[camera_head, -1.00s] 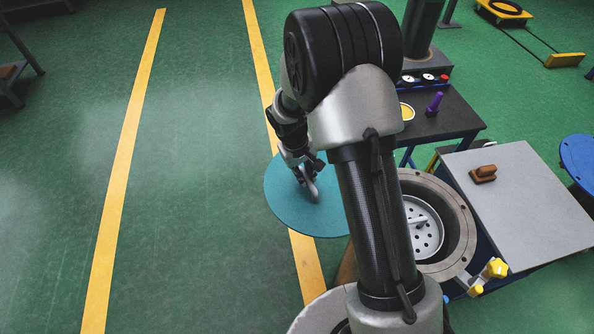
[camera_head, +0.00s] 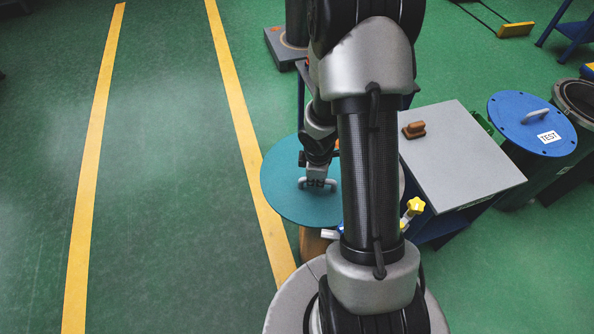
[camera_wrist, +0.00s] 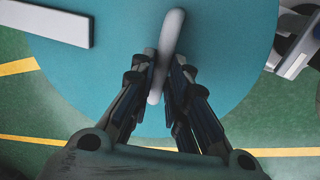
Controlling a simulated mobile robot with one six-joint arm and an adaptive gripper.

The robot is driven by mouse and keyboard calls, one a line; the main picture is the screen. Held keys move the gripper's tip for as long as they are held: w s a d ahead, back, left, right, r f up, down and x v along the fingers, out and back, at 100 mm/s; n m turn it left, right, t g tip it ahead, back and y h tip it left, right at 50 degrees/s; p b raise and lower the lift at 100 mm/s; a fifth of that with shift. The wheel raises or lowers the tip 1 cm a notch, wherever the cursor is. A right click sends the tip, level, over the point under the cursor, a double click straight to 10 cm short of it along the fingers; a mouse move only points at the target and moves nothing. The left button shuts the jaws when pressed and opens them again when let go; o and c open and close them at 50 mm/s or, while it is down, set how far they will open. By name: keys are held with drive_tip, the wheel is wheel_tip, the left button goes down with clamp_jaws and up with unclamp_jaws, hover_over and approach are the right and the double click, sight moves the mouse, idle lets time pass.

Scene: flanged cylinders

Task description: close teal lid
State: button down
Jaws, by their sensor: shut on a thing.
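The teal lid (camera_head: 283,190) is a flat round disc with a light grey bar handle. My gripper (camera_head: 317,182) is shut on that handle, and in the wrist view the fingers (camera_wrist: 160,72) press on both sides of the bar (camera_wrist: 171,36). The lid (camera_wrist: 235,70) fills much of the wrist view. In the head view my arm covers the lid's right part and most of the flanged cylinder. A yellow knob (camera_head: 414,206) shows just right of my arm. I cannot tell whether the lid touches the cylinder.
A grey-topped table (camera_head: 462,150) with a brown handled block (camera_head: 413,130) stands right of my arm. Farther right is a blue lid (camera_head: 530,122) marked TEST, beside a dark open cylinder (camera_head: 578,98). Green floor with yellow lines lies clear on the left.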

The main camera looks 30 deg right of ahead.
drive_tip(key=s+d+n+p, duration=0.1)
drive_tip(key=d+p, duration=0.1)
drive_tip(key=d, duration=0.1)
drive_tip(key=s+d+n+p, duration=0.2)
drive_tip(key=d, duration=0.1)
drive_tip(key=s+d+n+p, duration=0.1)
drive_tip(key=s+d+p, duration=0.1)
drive_tip(key=d+p, duration=0.1)
drive_tip(key=shift+s+d+r+y, duration=0.2)
drive_tip(key=shift+d+r+y, duration=0.05)
drive_tip(key=shift+d+y, duration=0.2)
drive_tip(key=shift+s+d+f+n+p, duration=0.1)
drive_tip(key=shift+s+d+n+p, duration=0.05)
drive_tip(key=shift+d+n+p, duration=0.35)
drive_tip(key=shift+f, duration=0.1)
drive_tip(key=c, duration=1.6)
unclamp_jaws()
drive_tip(key=shift+o, duration=0.2)
wheel_tip(320, 180, up, 12)
drive_tip(key=s, duration=0.2)
drive_tip(key=shift+s+a+f, duration=0.15)
drive_tip(key=shift+a, duration=0.15)
